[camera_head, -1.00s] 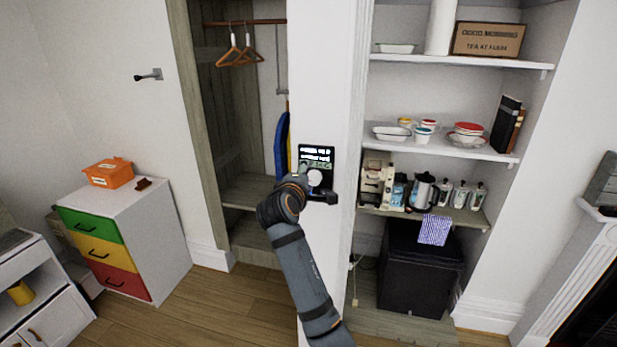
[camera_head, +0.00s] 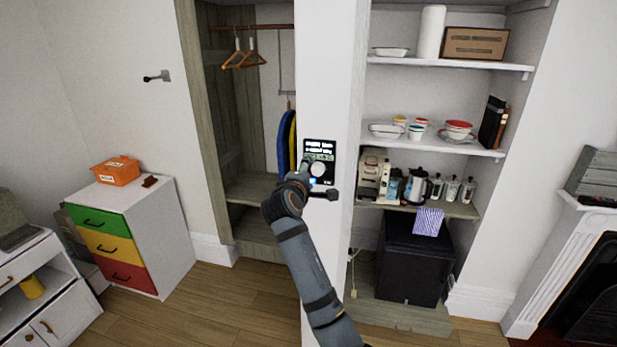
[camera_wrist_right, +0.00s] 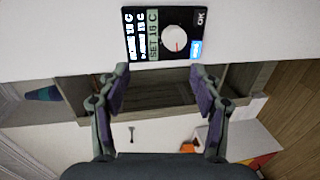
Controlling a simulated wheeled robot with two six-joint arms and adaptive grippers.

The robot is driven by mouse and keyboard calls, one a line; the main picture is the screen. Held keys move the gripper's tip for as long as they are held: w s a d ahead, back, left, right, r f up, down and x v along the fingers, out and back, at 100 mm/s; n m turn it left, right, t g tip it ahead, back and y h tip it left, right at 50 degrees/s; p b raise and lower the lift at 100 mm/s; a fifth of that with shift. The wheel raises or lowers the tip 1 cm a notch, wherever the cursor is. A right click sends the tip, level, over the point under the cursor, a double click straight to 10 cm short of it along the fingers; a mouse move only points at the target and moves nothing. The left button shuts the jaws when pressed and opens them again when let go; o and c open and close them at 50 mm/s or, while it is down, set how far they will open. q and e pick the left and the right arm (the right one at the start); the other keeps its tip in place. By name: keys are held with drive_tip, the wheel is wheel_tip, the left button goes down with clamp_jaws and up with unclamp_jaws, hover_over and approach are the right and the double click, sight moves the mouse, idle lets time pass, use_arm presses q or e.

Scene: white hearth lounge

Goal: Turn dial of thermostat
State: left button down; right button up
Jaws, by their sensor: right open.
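The thermostat (camera_head: 320,150) is a black panel on the white wall pillar, with a display and a round white dial (camera_head: 318,169). In the right wrist view the panel (camera_wrist_right: 143,48) lies at the top, its display reads about "SET 16 C", and the dial (camera_wrist_right: 174,39) has a red mark. My right gripper (camera_wrist_right: 160,76) is open and empty, its fingers spread to either side of the dial's line and apart from it. In the head view the right gripper (camera_head: 305,178) is just below and left of the dial, partly hidden by its own wrist. My left gripper is out of view.
Shelves with a kettle (camera_head: 418,186), cups and bowls stand right of the pillar. An open wardrobe niche with hangers (camera_head: 243,57) is on the left. A drawer unit (camera_head: 160,235) with an orange box (camera_head: 117,171) stands further left.

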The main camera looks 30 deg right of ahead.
drive_tip(key=m+t+h+b, duration=0.1)
drive_tip(key=m+b, duration=1.3)
drive_tip(key=m, duration=0.4)
approach(317, 172)
drive_tip(key=p+x, duration=0.4)
drive_tip(key=x, duration=0.5)
drive_tip(key=shift+w+d+r, duration=0.1)
drive_tip(key=shift+w, duration=0.1)
